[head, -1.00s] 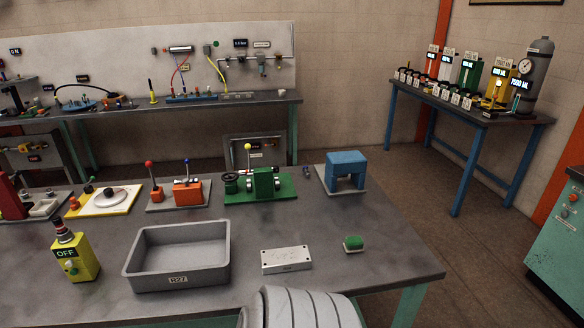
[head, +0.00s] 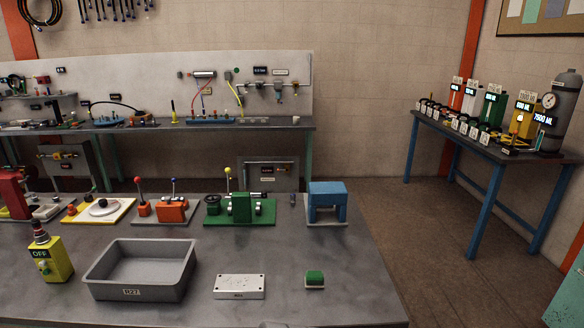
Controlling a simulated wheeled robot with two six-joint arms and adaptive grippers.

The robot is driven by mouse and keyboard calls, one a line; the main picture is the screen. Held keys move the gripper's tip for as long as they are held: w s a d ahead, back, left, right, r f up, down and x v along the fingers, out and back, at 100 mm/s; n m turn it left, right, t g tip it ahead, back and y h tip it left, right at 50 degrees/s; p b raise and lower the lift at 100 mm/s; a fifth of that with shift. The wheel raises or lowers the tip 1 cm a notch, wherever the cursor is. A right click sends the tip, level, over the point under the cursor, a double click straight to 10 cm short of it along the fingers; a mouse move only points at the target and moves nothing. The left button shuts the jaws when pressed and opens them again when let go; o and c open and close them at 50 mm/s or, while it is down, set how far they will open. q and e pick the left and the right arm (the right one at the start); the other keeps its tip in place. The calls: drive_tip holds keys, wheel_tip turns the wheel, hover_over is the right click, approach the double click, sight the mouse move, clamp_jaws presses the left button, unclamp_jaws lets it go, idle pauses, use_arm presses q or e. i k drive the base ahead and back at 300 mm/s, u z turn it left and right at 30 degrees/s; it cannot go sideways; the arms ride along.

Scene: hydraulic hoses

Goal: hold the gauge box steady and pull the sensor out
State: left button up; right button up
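Neither of my grippers shows in the head view. I cannot pick out a gauge box or its sensor with certainty. A round dial gauge (head: 549,101) sits on a grey cylinder (head: 563,112) on the right table. The back bench (head: 150,127) carries a panel with hoses and small fittings, too small to tell apart. A flat light-grey box (head: 239,287) with corner screws lies on the near table, its label unreadable.
The near grey table (head: 330,285) holds a grey bin (head: 140,270), a yellow OFF box (head: 49,260), a green block (head: 314,280), a green fixture (head: 240,209) and a blue arch (head: 327,202). Open floor (head: 415,235) lies between it and the blue-legged right table (head: 478,137).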

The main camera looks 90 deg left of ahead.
sight(39, 231)
drive_tip(key=u, duration=2.95)
